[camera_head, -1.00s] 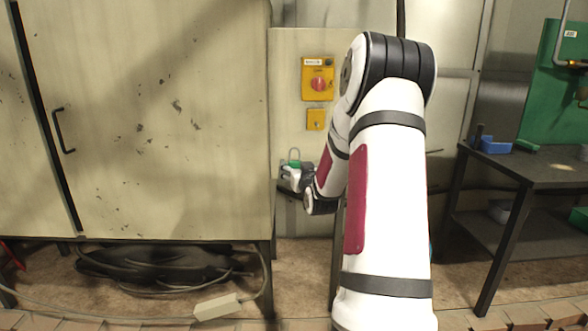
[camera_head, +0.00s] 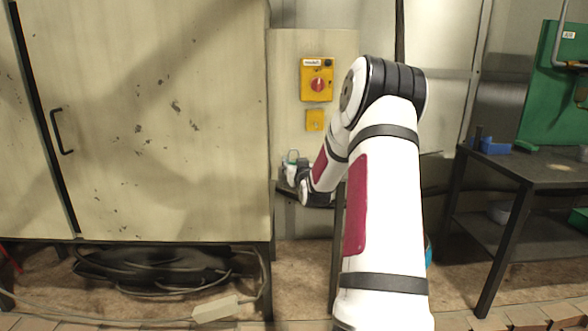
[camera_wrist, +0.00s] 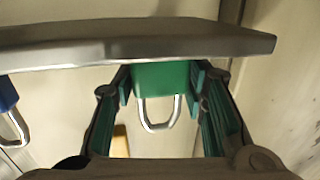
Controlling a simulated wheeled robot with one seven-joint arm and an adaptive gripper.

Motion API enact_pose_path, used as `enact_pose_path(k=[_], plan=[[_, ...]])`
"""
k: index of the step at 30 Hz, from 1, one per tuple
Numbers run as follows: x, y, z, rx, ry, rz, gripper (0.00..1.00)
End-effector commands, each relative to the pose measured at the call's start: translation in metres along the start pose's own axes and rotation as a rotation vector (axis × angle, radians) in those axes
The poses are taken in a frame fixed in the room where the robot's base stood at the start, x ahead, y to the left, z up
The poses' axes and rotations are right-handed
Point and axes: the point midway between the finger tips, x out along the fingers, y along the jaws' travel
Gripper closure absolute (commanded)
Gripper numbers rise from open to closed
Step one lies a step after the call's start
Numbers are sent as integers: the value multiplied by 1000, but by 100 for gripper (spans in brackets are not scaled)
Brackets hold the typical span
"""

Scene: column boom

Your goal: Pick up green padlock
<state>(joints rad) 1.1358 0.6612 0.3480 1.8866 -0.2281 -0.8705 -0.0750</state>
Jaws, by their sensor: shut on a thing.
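The green padlock (camera_wrist: 160,76) is in the middle of the wrist view, with its silver shackle (camera_wrist: 158,118) pointing down in that picture. My gripper (camera_wrist: 161,84) has its two green-padded fingers on either side of the padlock's body and is shut on it. One edge of the body meets the edge of the grey shelf in that view; I cannot tell whether they touch. In the head view my gripper (camera_head: 291,172) is small, low beside the cabinet and partly behind my wrist. The padlock is barely distinguishable there.
A blue padlock (camera_wrist: 8,97) shows at the left edge of the wrist view, apart from my gripper. The grey shelf (camera_wrist: 140,42) is close to the fingers. The beige cabinet (camera_head: 170,120) stands left; a dark workbench (camera_head: 545,175) stands right.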

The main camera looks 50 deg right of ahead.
Motion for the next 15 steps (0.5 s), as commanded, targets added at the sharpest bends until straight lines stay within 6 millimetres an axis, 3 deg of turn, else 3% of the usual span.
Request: enact_pose_path(k=[8, 15], plan=[[0, 0, -2, 0, 2, 0, 93], [-1, -1, -21, -1, 4, -1, 93]])
